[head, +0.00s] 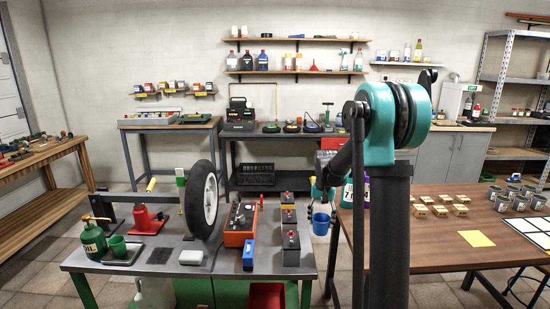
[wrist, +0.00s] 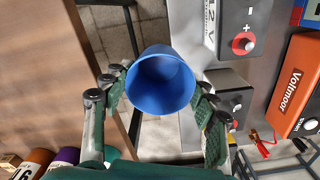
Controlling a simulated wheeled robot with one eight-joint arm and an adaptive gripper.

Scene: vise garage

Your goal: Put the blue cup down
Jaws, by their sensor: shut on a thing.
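The blue cup (head: 321,223) hangs in the air in the head view, in the gap between the grey metal workbench and the brown wooden table. In the wrist view I look into the open mouth of the blue cup (wrist: 160,84), and it looks empty. My gripper (wrist: 160,92) is shut on it, with green-padded fingers on both sides of the cup. In the head view my gripper (head: 321,206) is small and partly hidden beside my arm. Tiled floor shows past the cup in the wrist view.
The grey workbench (head: 215,258) holds a wheel (head: 201,200), an orange charger (head: 240,224), several batteries (head: 291,248), an oil can (head: 92,240) and a green cup (head: 117,246). The brown table (head: 440,235) holds small boxes, tins and a yellow sheet (head: 476,238). Its near left part looks clear.

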